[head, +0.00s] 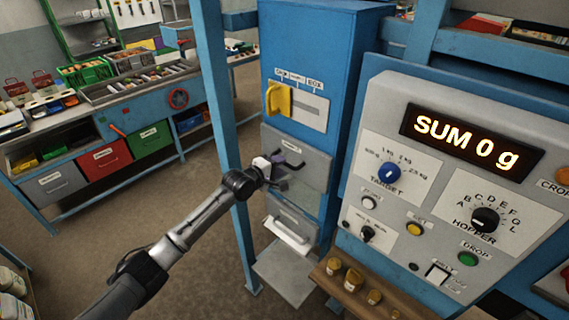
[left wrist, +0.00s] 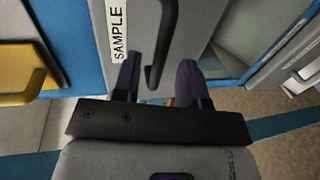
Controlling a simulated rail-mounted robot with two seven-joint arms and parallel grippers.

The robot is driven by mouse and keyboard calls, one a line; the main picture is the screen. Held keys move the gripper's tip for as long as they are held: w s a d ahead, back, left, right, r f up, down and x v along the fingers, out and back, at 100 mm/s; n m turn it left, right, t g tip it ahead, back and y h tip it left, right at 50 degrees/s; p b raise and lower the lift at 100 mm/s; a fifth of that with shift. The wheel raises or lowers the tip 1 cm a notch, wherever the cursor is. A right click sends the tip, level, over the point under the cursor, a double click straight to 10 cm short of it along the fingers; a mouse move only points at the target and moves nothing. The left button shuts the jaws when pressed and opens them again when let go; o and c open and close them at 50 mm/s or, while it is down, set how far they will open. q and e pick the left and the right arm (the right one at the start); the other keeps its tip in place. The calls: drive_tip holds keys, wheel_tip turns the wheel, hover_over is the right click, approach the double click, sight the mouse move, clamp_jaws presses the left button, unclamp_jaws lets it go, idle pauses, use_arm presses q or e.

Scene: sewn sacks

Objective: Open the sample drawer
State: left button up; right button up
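The sample drawer (head: 312,165) is a grey front in the blue cabinet, below the yellow handle. In the left wrist view its grey front (left wrist: 200,30) carries a SAMPLE label (left wrist: 118,28) and a dark bar handle (left wrist: 167,45). My left gripper (head: 274,172) is at this drawer's handle in the head view. In the left wrist view my left gripper (left wrist: 159,82) is open, with one finger on each side of the handle. I see no clear contact. The gripper partly hides the handle in the head view. My right gripper is not in view.
A yellow handle (head: 278,99) sits above, also at left in the wrist view (left wrist: 22,82). A lower drawer with a pale handle (head: 287,236) is below. The control panel (head: 440,190) reads SUM 0 g. A blue post (head: 218,110) stands close left of the cabinet.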

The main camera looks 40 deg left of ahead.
use_arm(q)
drive_tip(key=shift+x, duration=1.75)
clamp_jaws()
